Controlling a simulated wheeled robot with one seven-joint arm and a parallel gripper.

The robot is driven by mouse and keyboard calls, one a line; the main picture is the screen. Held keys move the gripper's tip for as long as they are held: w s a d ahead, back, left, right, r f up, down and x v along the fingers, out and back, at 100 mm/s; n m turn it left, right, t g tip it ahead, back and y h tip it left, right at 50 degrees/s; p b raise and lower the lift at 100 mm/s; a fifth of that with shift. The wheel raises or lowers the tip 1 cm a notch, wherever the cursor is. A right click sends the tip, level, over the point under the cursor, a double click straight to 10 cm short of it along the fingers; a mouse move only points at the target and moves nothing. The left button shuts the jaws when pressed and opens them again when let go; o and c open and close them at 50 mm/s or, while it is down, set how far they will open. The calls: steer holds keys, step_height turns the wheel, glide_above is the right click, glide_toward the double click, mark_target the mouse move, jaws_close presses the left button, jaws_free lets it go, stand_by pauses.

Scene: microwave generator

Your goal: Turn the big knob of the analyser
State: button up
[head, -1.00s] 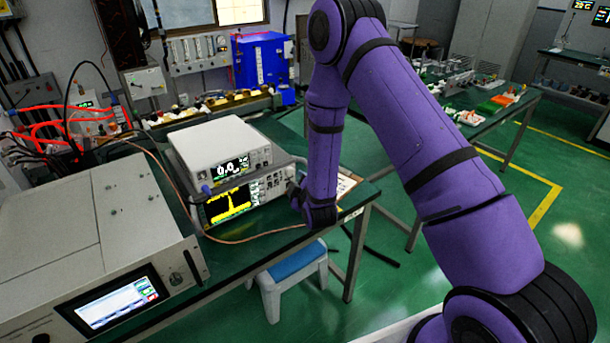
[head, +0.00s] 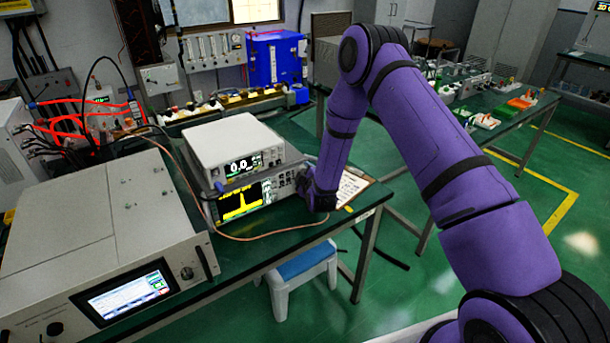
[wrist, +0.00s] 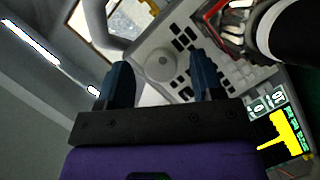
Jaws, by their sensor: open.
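The analyser (head: 240,204) is the lower of two stacked instruments on the green bench, with a yellow trace on its dark screen. It also shows tilted in the wrist view, with its screen (wrist: 277,138) at the lower right. Its big round grey knob (wrist: 160,68) lies among dark and pale keys. In the wrist view, my gripper (wrist: 160,62) is open, with one dark blue finger on each side of the knob and gaps between. I cannot tell how deep the fingertips reach. In the head view my wrist is at the analyser's right end and hides the knob.
A white meter (head: 233,145) stands on the analyser. A large rack unit (head: 100,240) with a screen is at the left, and a cable runs across the bench. A clipboard (head: 352,188) lies right of my wrist. A blue-topped stool (head: 305,262) stands below the bench edge.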

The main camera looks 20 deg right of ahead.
steer(key=shift+w, duration=0.15)
steer(key=shift+c, duration=0.2)
steer(key=c, duration=0.9)
steer(key=m+g+y, duration=0.1)
steer(key=m, duration=0.2)
steer(key=shift+d, duration=0.1)
steer(key=shift+m+g+y, duration=0.4)
steer(key=shift+m+y, duration=0.5)
steer(key=shift+m, duration=0.4)
